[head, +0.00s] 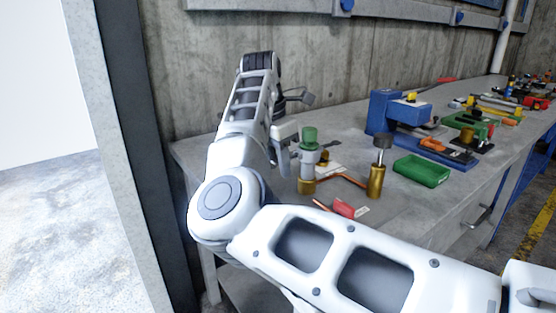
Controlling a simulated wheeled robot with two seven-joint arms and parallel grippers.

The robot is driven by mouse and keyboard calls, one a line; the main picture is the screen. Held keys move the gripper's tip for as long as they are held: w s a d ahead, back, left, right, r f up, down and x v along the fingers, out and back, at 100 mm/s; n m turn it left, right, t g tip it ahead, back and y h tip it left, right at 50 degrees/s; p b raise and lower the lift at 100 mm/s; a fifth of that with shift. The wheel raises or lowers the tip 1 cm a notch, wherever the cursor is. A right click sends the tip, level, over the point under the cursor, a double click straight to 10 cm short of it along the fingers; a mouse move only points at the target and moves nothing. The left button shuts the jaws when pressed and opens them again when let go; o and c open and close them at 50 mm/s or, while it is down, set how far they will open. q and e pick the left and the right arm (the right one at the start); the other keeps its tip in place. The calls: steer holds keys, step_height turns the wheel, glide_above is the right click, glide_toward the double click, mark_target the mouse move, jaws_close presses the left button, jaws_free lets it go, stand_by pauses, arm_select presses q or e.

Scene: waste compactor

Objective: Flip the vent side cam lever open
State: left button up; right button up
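My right arm comes in from the lower right, bends at the left and reaches up over the near end of the grey workbench (400,195). My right gripper (288,158) is partly hidden by my wrist. It is beside a fitting with a green cap and brass base (308,140), and I cannot tell whether they touch. Its finger opening is not clear. A brass cylinder with a dark knob (377,182) stands upright to the right. I cannot tell which part is the vent side cam lever. My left gripper is out of view.
A red-handled piece with a pale tag (343,208) lies near the front edge. A green tray (421,171) and a blue press-like device (388,112) stand to the right. Several tools crowd the far bench. A concrete wall (340,55) rises behind.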

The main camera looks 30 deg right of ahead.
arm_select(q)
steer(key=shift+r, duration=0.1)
arm_select(e)
steer(key=shift+r, duration=0.15)
arm_select(q)
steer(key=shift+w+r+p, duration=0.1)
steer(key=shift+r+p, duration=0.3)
steer(key=shift+p, duration=0.75)
arm_select(e)
steer(key=a+r, duration=0.3)
steer(key=r, duration=1.2)
steer(key=shift+r, duration=0.2)
steer(key=shift+s, duration=0.1)
